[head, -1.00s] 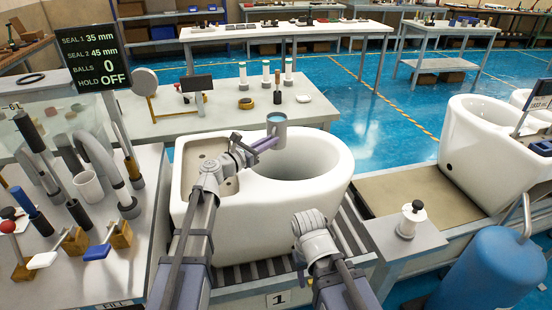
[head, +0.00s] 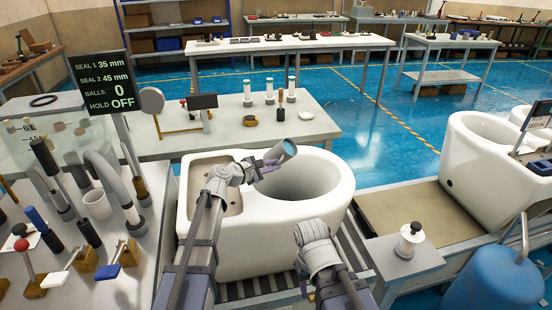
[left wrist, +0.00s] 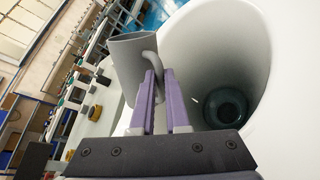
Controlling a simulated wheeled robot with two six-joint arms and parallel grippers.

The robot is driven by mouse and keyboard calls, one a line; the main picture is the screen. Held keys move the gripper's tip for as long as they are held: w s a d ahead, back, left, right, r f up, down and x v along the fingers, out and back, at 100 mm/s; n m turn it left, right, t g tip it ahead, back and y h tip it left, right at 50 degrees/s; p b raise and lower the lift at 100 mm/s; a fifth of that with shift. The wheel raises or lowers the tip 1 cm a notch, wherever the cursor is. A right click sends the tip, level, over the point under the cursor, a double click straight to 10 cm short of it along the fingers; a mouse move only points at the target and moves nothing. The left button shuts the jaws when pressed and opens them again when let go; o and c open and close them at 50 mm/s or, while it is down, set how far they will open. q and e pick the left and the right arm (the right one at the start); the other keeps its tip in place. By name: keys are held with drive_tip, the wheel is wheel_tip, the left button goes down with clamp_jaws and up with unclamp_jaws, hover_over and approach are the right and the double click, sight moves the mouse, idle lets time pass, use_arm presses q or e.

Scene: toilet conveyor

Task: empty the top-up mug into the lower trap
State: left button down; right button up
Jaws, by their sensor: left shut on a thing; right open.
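The mug (head: 288,147), grey-blue, is held over the white toilet's round bowl (head: 318,182), near its back rim. It is tilted, and I cannot see any liquid leaving it. My left gripper (head: 268,164) is shut on the mug's handle. In the left wrist view the mug (left wrist: 128,70) stands left of the bowl opening, its handle (left wrist: 152,62) between the purple fingers (left wrist: 163,105). A dark greenish round pool (left wrist: 226,108) shows at the bottom of the bowl, apparently the lower trap. My right gripper (head: 312,232) is low in front of the toilet, its fingers hard to make out.
A sign (head: 98,82) reads SEAL 1 35 mm, SEAL 2 45 mm, BALLS 0, HOLD OFF. The left bench (head: 125,288) holds pipes and a white cup (head: 97,205). A blue tank (head: 490,275) stands at the right. The belt (head: 425,212) right of the toilet is clear.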

use_arm(q)
drive_tip(key=shift+s+d+r+m+t+y+p, duration=0.1)
drive_tip(key=shift+d+r+m+t+y+p, duration=0.15)
drive_tip(key=shift+r+m+y+p, duration=0.6)
drive_tip(key=shift+s+d+r+m+t+y+p, duration=0.15)
drive_tip(key=shift+d+r+m+y+p, duration=0.2)
drive_tip(key=shift+m+y+p, duration=1)
drive_tip(key=shift+s+d+r+m+t+y+p, duration=0.1)
drive_tip(key=shift+d+r+m+t+y+p, duration=0.15)
drive_tip(key=shift+r+m+y+p, duration=0.8)
drive_tip(key=shift+f+m+b, duration=0.35)
drive_tip(key=shift+f+b, duration=0.1)
drive_tip(key=shift+f, duration=0.1)
drive_tip(key=shift+h, duration=0.25)
wheel_tip(320, 180, up, 7)
drive_tip(key=p, duration=0.7)
wheel_tip(320, 180, down, 7)
drive_tip(key=b, duration=0.7)
drive_tip(key=shift+r, duration=0.15)
